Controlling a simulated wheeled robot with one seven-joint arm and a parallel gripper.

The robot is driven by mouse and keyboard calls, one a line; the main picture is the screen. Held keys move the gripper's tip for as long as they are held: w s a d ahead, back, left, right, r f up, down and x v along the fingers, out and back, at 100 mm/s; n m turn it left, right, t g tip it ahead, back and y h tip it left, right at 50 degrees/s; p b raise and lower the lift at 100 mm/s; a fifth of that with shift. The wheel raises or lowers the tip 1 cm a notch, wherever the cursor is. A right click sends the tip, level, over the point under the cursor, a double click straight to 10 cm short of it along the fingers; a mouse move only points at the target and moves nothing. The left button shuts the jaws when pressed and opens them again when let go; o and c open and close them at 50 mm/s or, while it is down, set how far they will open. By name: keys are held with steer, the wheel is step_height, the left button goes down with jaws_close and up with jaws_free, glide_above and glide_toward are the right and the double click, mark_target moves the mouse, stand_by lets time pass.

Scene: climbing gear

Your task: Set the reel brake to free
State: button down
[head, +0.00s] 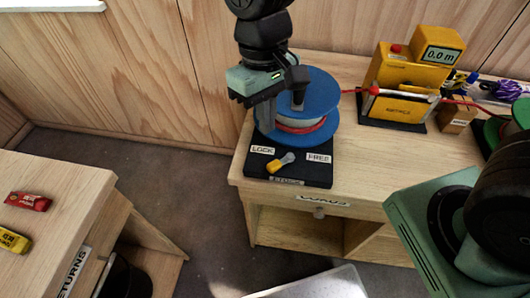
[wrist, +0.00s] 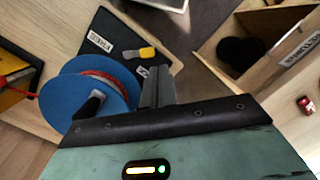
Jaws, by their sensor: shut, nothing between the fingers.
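The reel (head: 322,87) has blue flanges with red and pale rope wound between them. It stands on a dark base plate (head: 305,177) at the table's left end. On the plate's front lies the brake lever (head: 281,162), with a yellow end at lower left and a grey end at upper right. A LOCK label (head: 262,150) is left of it and a FREE label (head: 319,157) right. My gripper (head: 265,115) is shut and empty, above the plate by the reel's left side. The wrist view shows the lever (wrist: 140,54) beyond my fingers (wrist: 156,87), apart from them; the LOCK label is partly hidden.
Red rope runs right from the reel to a yellow metering device (head: 400,90) reading 0.0 m. A table with red and yellow items (head: 28,201) stands at left, marked RETURNS. Floor (head: 150,170) lies between the tables. The plate's front around the lever is clear.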

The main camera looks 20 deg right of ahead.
steer(key=m+h, duration=0.1)
steer(key=m, duration=0.1)
glide_above(264, 162)
steer(key=w, duration=0.3)
step_height(264, 162, down, 6)
steer(key=shift+s+a+f+g+b, duration=0.1)
steer(key=shift+s+a+g+b, duration=0.2)
steer(key=shift+a+g, duration=0.1)
steer(key=p+x, duration=0.2)
steer(key=x, duration=0.8)
steer(key=shift+n, duration=0.4)
steer(key=shift+s, duration=0.2)
